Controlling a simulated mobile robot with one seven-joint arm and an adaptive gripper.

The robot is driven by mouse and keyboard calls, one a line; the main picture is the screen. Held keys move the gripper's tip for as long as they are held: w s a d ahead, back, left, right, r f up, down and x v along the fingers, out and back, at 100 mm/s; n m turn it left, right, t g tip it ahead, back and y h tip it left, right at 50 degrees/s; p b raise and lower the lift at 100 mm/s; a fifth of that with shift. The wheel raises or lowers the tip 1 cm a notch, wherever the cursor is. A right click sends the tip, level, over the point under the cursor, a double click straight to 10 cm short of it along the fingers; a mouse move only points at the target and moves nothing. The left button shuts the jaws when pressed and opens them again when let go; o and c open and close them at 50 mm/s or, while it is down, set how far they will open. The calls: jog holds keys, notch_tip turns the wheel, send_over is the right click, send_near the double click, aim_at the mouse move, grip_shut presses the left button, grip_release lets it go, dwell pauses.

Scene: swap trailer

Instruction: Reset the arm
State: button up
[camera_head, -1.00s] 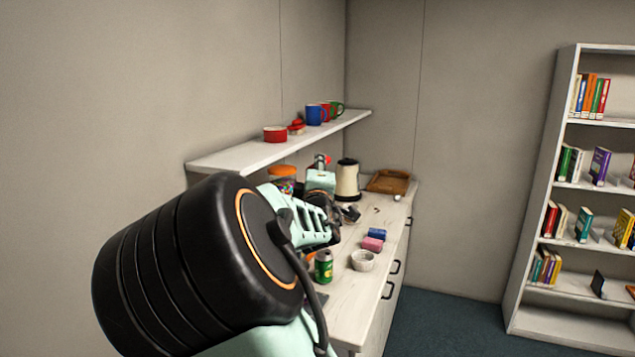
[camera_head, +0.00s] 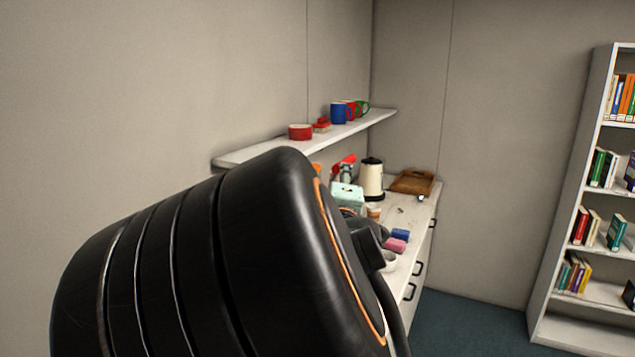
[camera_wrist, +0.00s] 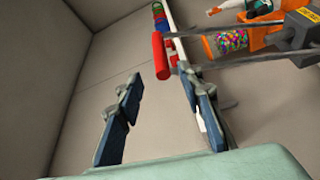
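My gripper (camera_wrist: 160,80) shows in the wrist view with its two blue-padded fingers spread apart and nothing between them. In the head view a large black joint of my arm fills the lower left and middle. It hides my gripper and the near part of the counter (camera_head: 412,225).
A kettle (camera_head: 372,180), a wooden tray (camera_head: 412,182), a blue block (camera_head: 400,235) and a pink block (camera_head: 394,245) are on the counter. A bookcase (camera_head: 575,200) stands right, with clear floor (camera_head: 465,325) between.

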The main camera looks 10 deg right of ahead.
jog(key=s+d+f+m+g+y, duration=0.1)
jog(key=s+d+f+m+g, duration=0.2)
jog(key=f, duration=0.4)
jog(key=s+f+m+g+y, duration=0.1)
jog(key=s+f+m+g, duration=0.25)
jog(key=f, duration=0.45)
jog(key=s+a+m+g+y, duration=0.1)
jog(key=s+a+m+g, duration=0.1)
jog(key=s, duration=1.3)
jog(key=s+a+m+g+y+p, duration=0.1)
jog(key=s+m+g, duration=0.3)
jog(key=s, duration=1.1)
jog(key=shift+s+a+r+m, duration=0.4)
jog(key=shift+a+m, duration=0.25)
jog(key=shift+a, duration=0.2)
